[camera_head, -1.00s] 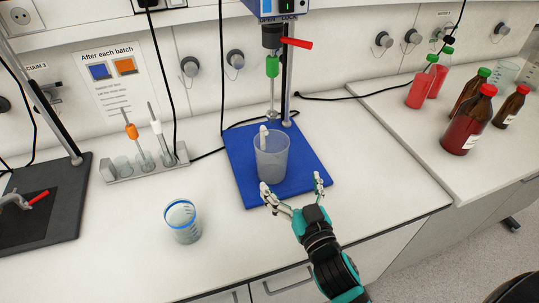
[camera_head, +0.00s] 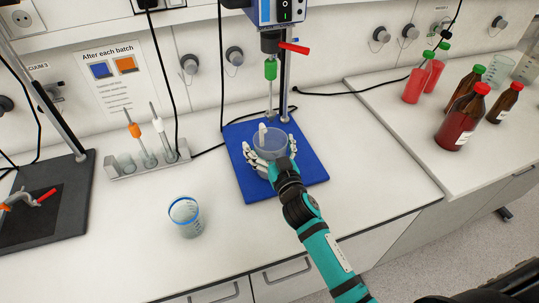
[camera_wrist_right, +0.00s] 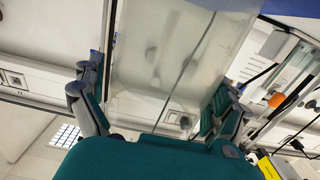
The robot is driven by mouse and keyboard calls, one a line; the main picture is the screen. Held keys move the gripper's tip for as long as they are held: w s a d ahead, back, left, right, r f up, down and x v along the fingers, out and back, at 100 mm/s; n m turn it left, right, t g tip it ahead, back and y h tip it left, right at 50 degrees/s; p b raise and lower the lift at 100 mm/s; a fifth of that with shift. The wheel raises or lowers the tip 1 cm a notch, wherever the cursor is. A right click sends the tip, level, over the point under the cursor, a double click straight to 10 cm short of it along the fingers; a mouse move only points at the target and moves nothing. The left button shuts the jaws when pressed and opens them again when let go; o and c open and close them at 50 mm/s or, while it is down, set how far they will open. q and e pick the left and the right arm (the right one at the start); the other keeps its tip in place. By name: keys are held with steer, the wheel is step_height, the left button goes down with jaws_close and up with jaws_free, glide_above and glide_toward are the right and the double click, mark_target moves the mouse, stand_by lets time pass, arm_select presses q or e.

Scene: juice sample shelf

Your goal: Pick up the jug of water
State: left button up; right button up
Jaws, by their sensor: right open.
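A translucent grey jug (camera_head: 270,143) with a white handle on its far side stands upright on a blue plate (camera_head: 310,174), below a stirrer. It also fills the middle of the right wrist view (camera_wrist_right: 178,62). My right gripper (camera_head: 271,160) is open around the jug, with fingers on its left and right sides. In the right wrist view, the open gripper (camera_wrist_right: 158,100) has the jug wall between its fingers. I cannot tell whether the fingers touch it. The gripper hides the jug's lower front. My left gripper is not in view.
A blue-rimmed clear beaker (camera_head: 186,218) stands on the bench to the left. The stirrer (camera_head: 271,70) hangs just behind the jug, beside its stand. A rack with probes (camera_head: 146,160) is at left. Bottles (camera_head: 461,118) stand on the right bench. The front bench is mostly clear.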

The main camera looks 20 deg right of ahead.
steer(key=shift+s, duration=0.1)
steer(key=shift+c, duration=0.9)
steer(key=c, duration=1.3)
steer(key=shift+r, duration=0.1)
steer(key=shift+c, duration=0.2)
